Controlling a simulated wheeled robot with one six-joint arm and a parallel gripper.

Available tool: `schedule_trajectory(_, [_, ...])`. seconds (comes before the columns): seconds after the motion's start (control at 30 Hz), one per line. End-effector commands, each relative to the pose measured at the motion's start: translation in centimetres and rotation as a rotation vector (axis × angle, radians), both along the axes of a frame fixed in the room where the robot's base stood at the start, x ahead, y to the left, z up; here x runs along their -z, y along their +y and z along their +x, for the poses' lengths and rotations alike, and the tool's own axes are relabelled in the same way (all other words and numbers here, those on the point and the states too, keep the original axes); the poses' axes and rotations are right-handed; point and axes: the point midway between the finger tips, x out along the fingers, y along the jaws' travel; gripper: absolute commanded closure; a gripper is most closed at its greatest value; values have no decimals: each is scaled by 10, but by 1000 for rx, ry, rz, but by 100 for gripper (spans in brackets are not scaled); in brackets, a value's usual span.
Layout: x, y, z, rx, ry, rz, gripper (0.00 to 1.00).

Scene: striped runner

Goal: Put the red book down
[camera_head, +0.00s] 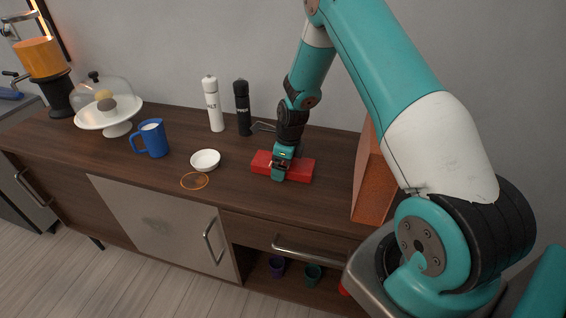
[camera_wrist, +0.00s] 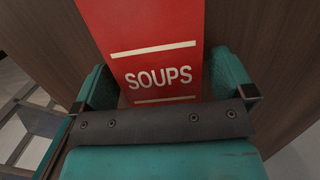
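The red book (camera_head: 298,169), with a white line and the word SOUPS on its cover, lies flat at the wooden counter's surface, right of the white bowl. I cannot tell whether it rests fully on the counter or hovers just above. My gripper (camera_head: 281,172) points down over the book's middle. The finger tips are partly hidden.
The counter (camera_head: 225,187) holds a white bowl (camera_head: 206,160), blue jug (camera_head: 153,138), white shaker (camera_head: 213,104), black shaker (camera_head: 242,107) and cake stand (camera_head: 106,113). An orange box (camera_head: 376,185) stands right of the book. An orange ring (camera_head: 194,188) lies near the front edge.

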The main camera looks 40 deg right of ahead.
Motion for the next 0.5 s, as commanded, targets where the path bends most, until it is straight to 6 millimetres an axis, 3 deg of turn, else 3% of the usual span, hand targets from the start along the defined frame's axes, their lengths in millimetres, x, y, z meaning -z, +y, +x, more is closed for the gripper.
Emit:
schedule_trajectory(0.3, [-7, -1, 0, 0, -3, 0, 0])
schedule_trajectory(0.5, [-41, -4, -3, 1, -7, -2, 0])
